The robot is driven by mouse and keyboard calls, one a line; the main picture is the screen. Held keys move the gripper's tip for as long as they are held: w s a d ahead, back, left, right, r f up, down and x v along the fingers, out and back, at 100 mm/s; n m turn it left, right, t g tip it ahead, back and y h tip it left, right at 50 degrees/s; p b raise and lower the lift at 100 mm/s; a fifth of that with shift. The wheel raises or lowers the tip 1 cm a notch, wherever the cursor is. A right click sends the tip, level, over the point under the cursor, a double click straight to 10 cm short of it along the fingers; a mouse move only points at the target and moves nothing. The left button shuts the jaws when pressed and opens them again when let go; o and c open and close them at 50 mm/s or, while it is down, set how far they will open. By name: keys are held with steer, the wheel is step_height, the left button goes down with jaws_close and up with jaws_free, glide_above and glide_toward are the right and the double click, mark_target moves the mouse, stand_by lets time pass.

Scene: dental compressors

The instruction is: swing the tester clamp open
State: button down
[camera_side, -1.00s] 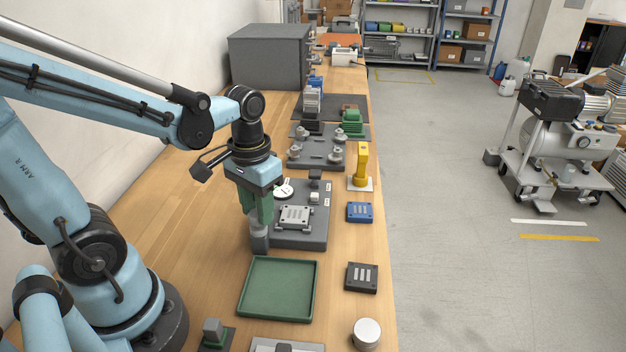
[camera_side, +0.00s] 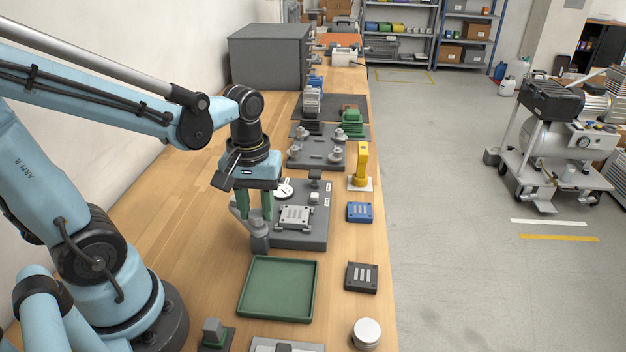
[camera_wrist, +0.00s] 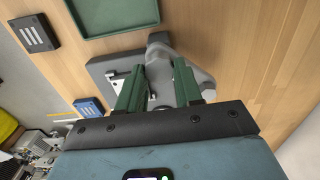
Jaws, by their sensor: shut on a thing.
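The tester (camera_side: 315,240) is a grey base on the bench with a pale metal plate (camera_side: 295,216) and a round white dial (camera_side: 284,189) on top. The tester clamp (camera_side: 259,240) is a grey post with an arm at the tester's left front corner; the arm points left, off the base, in the side view. In the wrist view the clamp (camera_wrist: 203,76) shows between and beside the fingers. My gripper (camera_side: 257,218) has green fingers pointing down, shut on the clamp arm; the fingers also show in the wrist view (camera_wrist: 160,90). The exact contact is partly hidden.
An empty green tray (camera_side: 279,316) lies in front of the tester. A blue block (camera_side: 359,212), a dark block (camera_side: 361,278) and a yellow stand (camera_side: 361,165) stand to the right. A grey fixture plate (camera_side: 316,160) lies behind. The bench left of the clamp is clear.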

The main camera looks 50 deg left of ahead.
stand_by(0.3)
steer(key=c, duration=0.8)
jaws_free()
steer(key=shift+o, duration=0.2)
steer(key=shift+r, duration=0.1)
step_height(320, 180, up, 12)
steer(key=w+d+f+m+t, duration=0.3)
steer(key=f+m+t, duration=0.3)
steer(key=m, duration=0.3)
steer(key=shift+d+f+t, duration=0.25)
steer(key=shift+d+t, duration=0.15)
steer(key=shift+t, duration=0.1)
